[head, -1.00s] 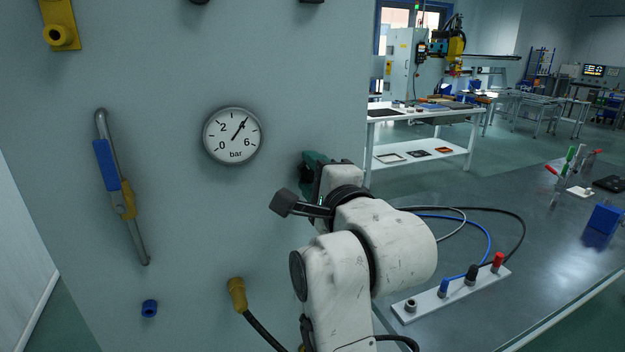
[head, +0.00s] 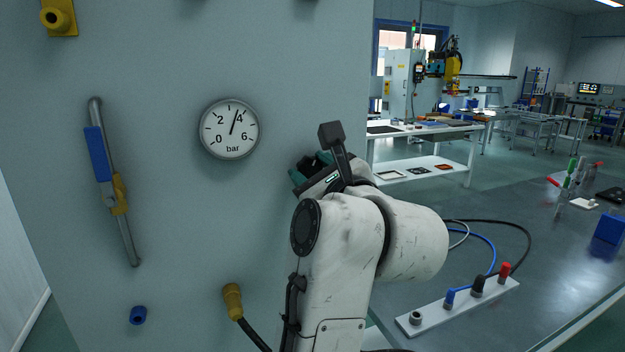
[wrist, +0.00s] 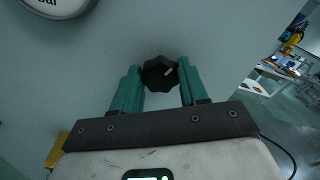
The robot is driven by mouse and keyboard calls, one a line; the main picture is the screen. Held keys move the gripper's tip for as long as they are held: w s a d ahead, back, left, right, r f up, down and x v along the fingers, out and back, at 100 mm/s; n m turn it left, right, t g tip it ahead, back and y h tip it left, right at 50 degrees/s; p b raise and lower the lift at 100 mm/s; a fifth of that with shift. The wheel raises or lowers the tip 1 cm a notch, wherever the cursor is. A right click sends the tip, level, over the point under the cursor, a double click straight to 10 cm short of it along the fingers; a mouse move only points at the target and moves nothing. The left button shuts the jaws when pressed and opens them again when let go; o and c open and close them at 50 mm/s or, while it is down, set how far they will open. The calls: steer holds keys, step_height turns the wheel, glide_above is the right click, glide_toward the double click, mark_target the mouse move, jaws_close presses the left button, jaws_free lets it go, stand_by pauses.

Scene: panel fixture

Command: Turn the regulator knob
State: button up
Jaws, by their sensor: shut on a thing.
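The regulator knob (wrist: 158,76) is black and lobed with a short white mark, and shows in the wrist view at the upper middle. My gripper (wrist: 160,70) has teal fingers, one on each side of the knob, shut on it. In the head view my gripper (head: 311,167) is at the panel's right part, and my wrist and arm hide the knob. The round pressure gauge (head: 230,129) is left of my gripper, its needle pointing up and slightly right, near the 4.
A bench with a connector strip (head: 457,306) and cables lies at the right.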

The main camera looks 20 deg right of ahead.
steer(key=m, duration=0.2)
steer(key=m+b, duration=0.1)
steer(key=shift+f+m, duration=0.2)
steer(key=shift+m, duration=0.2)
steer(key=shift+m+b, duration=0.5)
steer(key=shift+m, duration=1.4)
steer(key=o, duration=1.1)
steer(key=shift+r, duration=0.15)
steer(key=shift+c, duration=0.2)
steer(key=s+b, duration=0.1)
steer(key=s, duration=0.9)
steer(key=shift+s, duration=0.4)
